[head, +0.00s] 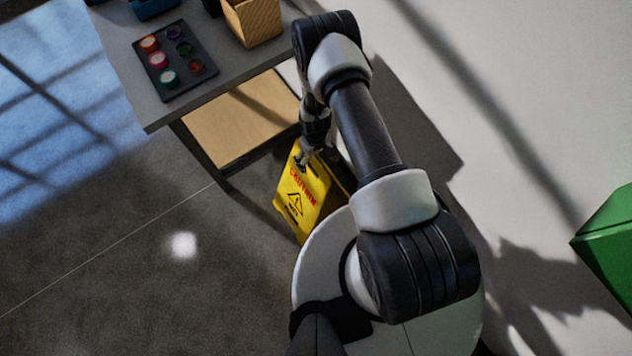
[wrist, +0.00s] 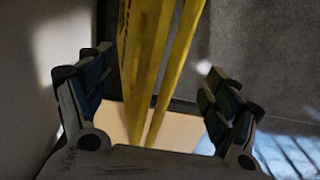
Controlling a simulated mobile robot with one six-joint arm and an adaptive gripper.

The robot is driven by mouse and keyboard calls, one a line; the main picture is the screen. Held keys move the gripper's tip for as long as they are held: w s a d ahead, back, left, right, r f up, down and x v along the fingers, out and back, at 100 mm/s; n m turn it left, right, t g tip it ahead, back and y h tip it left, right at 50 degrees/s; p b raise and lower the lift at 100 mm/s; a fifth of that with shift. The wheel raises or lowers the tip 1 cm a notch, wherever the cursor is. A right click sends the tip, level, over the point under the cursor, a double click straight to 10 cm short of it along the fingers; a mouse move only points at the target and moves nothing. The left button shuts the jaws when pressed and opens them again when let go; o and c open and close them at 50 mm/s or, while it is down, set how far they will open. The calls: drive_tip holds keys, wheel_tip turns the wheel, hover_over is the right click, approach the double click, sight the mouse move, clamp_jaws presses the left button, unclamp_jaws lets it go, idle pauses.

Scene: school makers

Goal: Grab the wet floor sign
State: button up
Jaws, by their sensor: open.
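The yellow wet floor sign (head: 303,196) stands on the floor beside the table, with red "CAUTION" lettering and a black triangle on its face. My gripper (head: 312,158) is at the top of the sign in the head view, and my arm and base hide part of the sign's right side. In the wrist view the sign's yellow panels (wrist: 158,65) run edge-on between the two fingers of my open gripper (wrist: 158,92). Gaps show between the sign and both fingers there.
A grey table (head: 115,45) with a lower wooden shelf (head: 240,118) stands left of the sign. It holds a dark tray of paint pots (head: 203,84) and a wooden box (head: 252,22). A green object (head: 610,238) is at the far right. Open floor lies at lower left.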

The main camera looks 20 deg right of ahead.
drive_tip(key=f+b, duration=0.1)
drive_tip(key=f, duration=0.3)
drive_tip(key=shift+d+f, duration=0.1)
drive_tip(key=shift+d, duration=0.1)
clamp_jaws()
idle(0.8)
